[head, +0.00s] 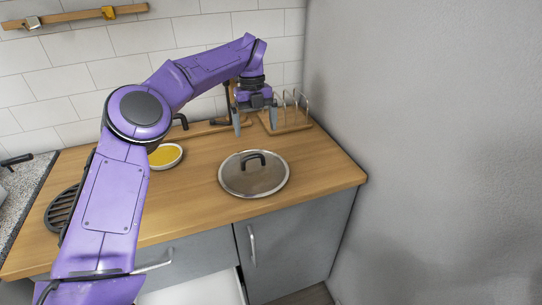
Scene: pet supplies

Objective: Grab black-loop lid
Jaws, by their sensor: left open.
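The lid (240,182) is a round, see-through disc with a metal rim and a black loop handle (253,157) standing at its middle. My right gripper is not in view.
A white dish with yellow contents (166,156) stands left of the lid. A wooden rack with metal loops (290,122) stands behind, near the wall. A black grate (62,208) lies at the left. The counter right of the lid is clear, bounded by a grey wall (430,130).

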